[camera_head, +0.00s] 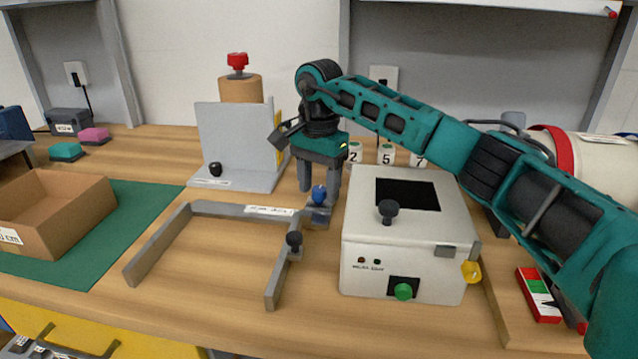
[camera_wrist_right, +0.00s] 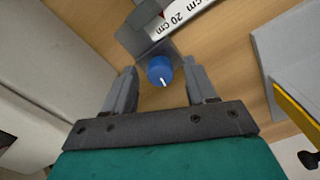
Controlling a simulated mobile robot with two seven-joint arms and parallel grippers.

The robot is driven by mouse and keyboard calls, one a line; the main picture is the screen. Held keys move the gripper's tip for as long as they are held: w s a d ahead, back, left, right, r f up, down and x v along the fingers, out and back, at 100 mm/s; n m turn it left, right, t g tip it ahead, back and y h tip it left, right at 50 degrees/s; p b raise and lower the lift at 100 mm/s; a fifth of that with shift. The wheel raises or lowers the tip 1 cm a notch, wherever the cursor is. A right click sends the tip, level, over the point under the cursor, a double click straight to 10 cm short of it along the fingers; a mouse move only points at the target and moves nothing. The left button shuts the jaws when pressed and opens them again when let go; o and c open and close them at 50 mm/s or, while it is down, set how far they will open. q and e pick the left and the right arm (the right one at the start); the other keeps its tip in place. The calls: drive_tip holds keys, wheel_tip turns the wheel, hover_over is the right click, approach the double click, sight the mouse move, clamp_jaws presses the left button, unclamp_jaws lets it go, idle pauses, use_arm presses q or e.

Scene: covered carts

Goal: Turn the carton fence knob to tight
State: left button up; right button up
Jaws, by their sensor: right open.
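The grey U-shaped carton fence (camera_head: 157,243) lies on the wooden table, with a scale label on its back bar. A blue knob (camera_head: 319,194) sits at its back right corner. In the right wrist view the blue knob (camera_wrist_right: 159,70) shows a white pointer line toward the bottom of the picture. A black knob (camera_head: 294,240) is on the fence's right arm. My right gripper (camera_head: 318,190) is open and points down at the blue knob, with one finger on either side; I cannot tell whether they touch it. My left gripper is not in view.
A white box (camera_head: 360,240) with black and green knobs stands close right of the fence. A grey angle bracket (camera_head: 235,140) stands behind. An open cardboard carton (camera_head: 75,215) sits on a green mat (camera_head: 140,205) at left. Bare table lies inside the fence.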

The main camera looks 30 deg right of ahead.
drive_tip(key=c, duration=0.6)
clamp_jaws()
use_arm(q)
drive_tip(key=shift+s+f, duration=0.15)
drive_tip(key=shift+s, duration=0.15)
